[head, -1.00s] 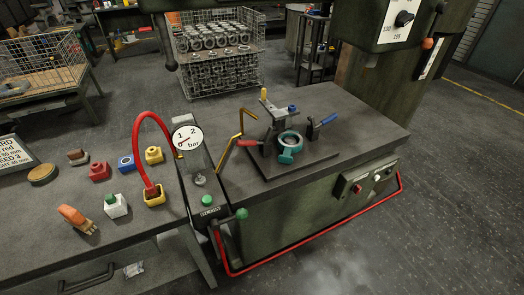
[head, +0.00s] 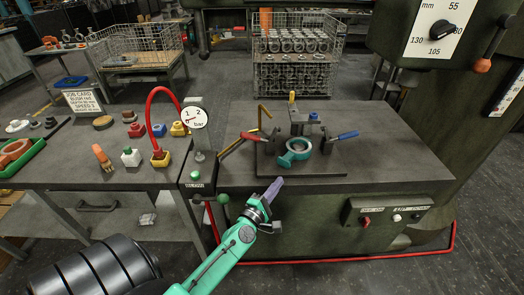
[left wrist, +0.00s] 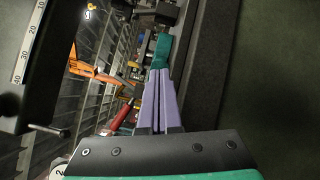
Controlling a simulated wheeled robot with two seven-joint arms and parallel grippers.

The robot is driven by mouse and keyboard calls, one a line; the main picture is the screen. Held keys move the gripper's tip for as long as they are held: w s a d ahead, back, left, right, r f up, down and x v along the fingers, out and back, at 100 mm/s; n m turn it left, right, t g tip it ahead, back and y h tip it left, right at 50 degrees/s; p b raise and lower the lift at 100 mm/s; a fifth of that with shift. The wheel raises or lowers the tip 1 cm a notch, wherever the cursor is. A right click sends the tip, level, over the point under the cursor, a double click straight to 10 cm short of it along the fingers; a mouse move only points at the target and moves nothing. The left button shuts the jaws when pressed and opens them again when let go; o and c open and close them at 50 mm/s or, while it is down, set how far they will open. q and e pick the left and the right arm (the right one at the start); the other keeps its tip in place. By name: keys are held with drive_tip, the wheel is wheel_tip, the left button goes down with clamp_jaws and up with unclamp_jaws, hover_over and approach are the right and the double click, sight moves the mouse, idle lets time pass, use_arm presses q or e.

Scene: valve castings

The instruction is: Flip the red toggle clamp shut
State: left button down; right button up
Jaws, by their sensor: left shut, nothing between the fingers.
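The red handle of the toggle clamp (head: 253,137) points out to the left of the fixture on the bench, lying low and nearly flat. Beside it, a teal ring-shaped valve casting (head: 294,152) sits on the dark fixture plate. My left gripper (head: 273,188), with purple fingers, is at the bench's front edge, in front of the fixture and apart from the clamp. In the left wrist view its fingers (left wrist: 158,102) are together and empty. The red handle (left wrist: 124,114) and teal casting (left wrist: 161,48) show beyond them. My right gripper is not in view.
A blue-handled clamp (head: 346,136) stands right of the casting. A pressure gauge (head: 195,118) with a red hose stands to the left. The bench's right side (head: 395,155) is clear.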

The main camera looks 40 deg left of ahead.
use_arm(q)
drive_tip(key=a+n+y, duration=0.1)
drive_tip(key=a+n, duration=0.1)
drive_tip(key=a+r+n+y, duration=0.1)
drive_tip(key=a+n+y, duration=0.1)
drive_tip(key=n, duration=0.1)
drive_tip(key=a+r+n+y, duration=0.1)
drive_tip(key=n+y, duration=0.1)
drive_tip(key=shift+s+a+r+n, duration=0.15)
drive_tip(key=shift+s+a+n, duration=0.05)
drive_tip(key=shift+a+n, duration=0.2)
drive_tip(key=a+n+g+y, duration=0.1)
drive_tip(key=n, duration=0.2)
drive_tip(key=s+a+n+g+y, duration=0.1)
drive_tip(key=a+n+y, duration=0.1)
drive_tip(key=n, duration=0.1)
drive_tip(key=a+n+g+y, duration=0.1)
drive_tip(key=a+n+y, duration=0.1)
drive_tip(key=shift+s+a+n, duration=0.25)
drive_tip(key=shift+s+n, duration=0.15)
drive_tip(key=shift+a, duration=0.1)
drive_tip(key=shift+w+a+r, duration=0.15)
drive_tip(key=shift+w, duration=0.2)
drive_tip(key=x, duration=0.9)
drive_tip(key=shift+w, duration=0.1)
drive_tip(key=shift+r+m+p, duration=0.3)
drive_tip(key=shift+m+p, duration=0.1)
drive_tip(key=shift+p, duration=0.3)
